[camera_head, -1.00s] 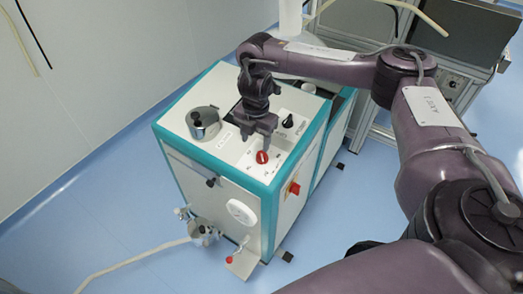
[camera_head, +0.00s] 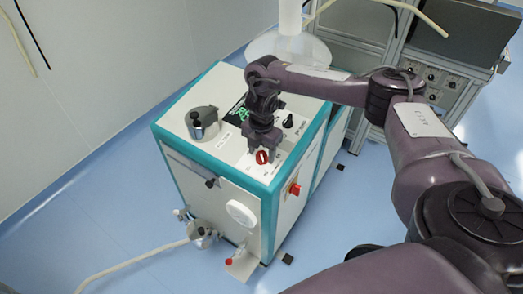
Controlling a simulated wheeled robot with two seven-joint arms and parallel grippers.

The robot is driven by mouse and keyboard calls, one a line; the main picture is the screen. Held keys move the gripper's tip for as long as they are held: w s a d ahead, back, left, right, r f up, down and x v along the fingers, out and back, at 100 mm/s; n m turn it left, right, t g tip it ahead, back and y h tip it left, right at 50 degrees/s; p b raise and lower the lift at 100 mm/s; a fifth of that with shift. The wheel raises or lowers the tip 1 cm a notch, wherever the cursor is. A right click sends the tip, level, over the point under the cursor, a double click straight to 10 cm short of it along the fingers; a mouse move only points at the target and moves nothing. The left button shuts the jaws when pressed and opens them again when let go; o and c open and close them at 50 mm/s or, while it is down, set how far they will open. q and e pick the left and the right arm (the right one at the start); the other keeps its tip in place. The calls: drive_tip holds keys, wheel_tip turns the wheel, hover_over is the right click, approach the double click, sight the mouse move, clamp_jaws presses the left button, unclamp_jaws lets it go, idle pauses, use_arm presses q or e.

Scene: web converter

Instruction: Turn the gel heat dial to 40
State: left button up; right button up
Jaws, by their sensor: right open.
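A white and teal machine (camera_head: 224,160) stands on the blue floor. On its top panel are a red dial (camera_head: 262,157) with a pale mark and a black knob (camera_head: 289,121). The labels are too small to read, so I cannot tell which one is the gel heat dial. My right gripper (camera_head: 262,150) is open and points down at the red dial, its fingertips just behind or over it. I cannot tell whether they touch it. My left gripper is out of view.
A green-lit display (camera_head: 241,115) and a metal pot (camera_head: 202,123) are on the machine's top. A red button (camera_head: 295,189) is on its side. A hose (camera_head: 135,263) runs over the floor. A rack (camera_head: 430,80) stands behind on the right.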

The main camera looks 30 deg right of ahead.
drive_tip(key=c, duration=1)
drive_tip(key=shift+o, duration=0.2)
